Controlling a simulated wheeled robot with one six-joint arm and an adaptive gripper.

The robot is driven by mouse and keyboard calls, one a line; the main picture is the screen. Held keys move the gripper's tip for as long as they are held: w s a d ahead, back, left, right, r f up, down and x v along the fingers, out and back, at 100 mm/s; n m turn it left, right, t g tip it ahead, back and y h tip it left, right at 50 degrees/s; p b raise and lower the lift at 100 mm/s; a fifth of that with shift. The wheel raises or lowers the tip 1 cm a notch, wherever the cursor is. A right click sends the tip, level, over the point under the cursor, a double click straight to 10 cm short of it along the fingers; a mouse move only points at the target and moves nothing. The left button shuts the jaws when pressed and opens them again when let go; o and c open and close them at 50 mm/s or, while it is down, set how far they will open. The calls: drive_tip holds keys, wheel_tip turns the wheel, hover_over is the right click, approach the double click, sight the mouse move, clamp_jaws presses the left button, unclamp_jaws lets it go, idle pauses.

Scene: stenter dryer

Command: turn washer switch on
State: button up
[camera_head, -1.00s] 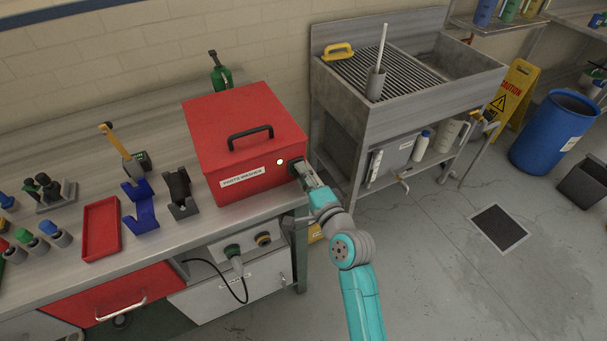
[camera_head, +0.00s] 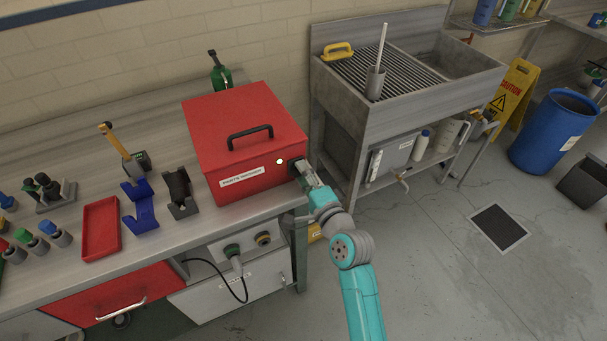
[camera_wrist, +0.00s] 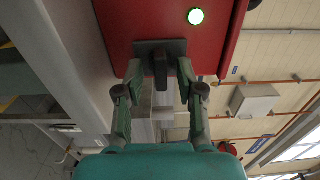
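The red parts washer box (camera_head: 240,130) sits on the workbench, with a black handle on its lid and a label on its front. Its switch (camera_wrist: 160,67) is a dark lever on a dark plate; in the head view it is mostly hidden by my gripper (camera_head: 302,168). A round indicator light (camera_wrist: 195,16) on the box glows pale green in the wrist view and whitish in the head view (camera_head: 280,161). In the wrist view my gripper (camera_wrist: 160,72) is open, one finger on each side of the lever, with visible gaps. I cannot tell if either finger touches the plate.
The workbench (camera_head: 70,160) holds a red tray (camera_head: 101,228), a blue holder (camera_head: 141,207) and several tools left of the washer. A grey sink (camera_head: 420,90) stands to the right. Open floor lies at the lower right, with a blue barrel (camera_head: 553,130) beyond.

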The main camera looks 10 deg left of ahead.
drive_tip(key=v, duration=1.2)
idle(0.4)
